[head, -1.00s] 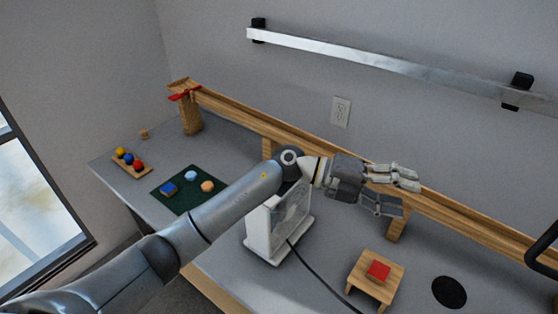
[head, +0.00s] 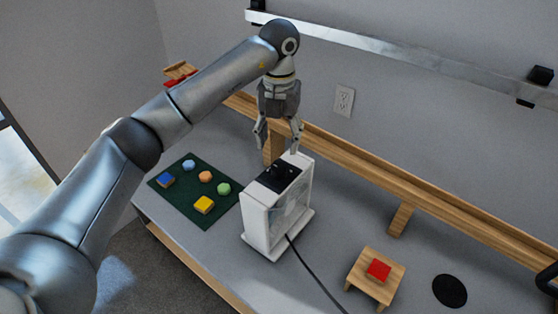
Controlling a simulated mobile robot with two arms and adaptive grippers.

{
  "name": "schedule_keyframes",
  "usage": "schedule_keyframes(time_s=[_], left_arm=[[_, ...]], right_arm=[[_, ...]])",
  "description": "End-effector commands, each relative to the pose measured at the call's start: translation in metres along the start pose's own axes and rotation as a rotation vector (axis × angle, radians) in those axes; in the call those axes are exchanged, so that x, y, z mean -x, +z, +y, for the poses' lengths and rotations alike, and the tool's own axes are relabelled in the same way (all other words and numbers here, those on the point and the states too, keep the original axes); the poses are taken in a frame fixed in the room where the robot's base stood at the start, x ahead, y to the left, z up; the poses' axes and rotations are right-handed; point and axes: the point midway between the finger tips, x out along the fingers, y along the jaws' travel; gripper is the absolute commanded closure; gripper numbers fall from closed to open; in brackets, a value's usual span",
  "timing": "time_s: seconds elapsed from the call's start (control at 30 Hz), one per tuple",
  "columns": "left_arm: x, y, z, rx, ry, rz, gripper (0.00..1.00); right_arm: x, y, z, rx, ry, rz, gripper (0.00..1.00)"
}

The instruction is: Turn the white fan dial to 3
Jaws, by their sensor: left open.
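The white fan (head: 264,218) stands upright on the grey table, a black cable running from its base. Its dial (head: 279,171) is a black knob on a black panel on the fan's top; the dial's number setting is too small to read. My left gripper (head: 279,144) points down just above and behind the fan's top, its fingers spread and empty. The fingers look apart from the dial, though the exact gap is hard to tell. My right gripper is not in view.
A dark green mat (head: 190,197) with several coloured blocks lies left of the fan. A small wooden stand (head: 362,282) with a red block (head: 378,270) is at the right, beside a black disc (head: 450,291). A wooden rail (head: 350,166) runs behind the fan along the wall.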

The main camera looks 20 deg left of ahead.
Motion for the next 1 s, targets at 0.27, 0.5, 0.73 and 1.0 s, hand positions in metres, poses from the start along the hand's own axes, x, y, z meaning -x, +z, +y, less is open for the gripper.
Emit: schedule_keyframes(time_s=[0.27,0.5,0.73,1.0], left_arm=[[-0.050,-0.001,-0.001,-0.001,-0.002,0.005,0.43],[-0.080,-0.001,-0.001,-0.001,-0.003,0.001,0.43],[-0.087,0.000,-0.001,-0.002,-0.004,-0.001,0.43],[-0.086,0.000,-0.001,-0.002,-0.004,-0.001,0.60]], right_arm=[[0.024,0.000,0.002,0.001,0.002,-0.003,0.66],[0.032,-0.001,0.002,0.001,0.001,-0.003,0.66],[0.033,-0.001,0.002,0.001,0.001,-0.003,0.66],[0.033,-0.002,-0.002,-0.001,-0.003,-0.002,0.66]])
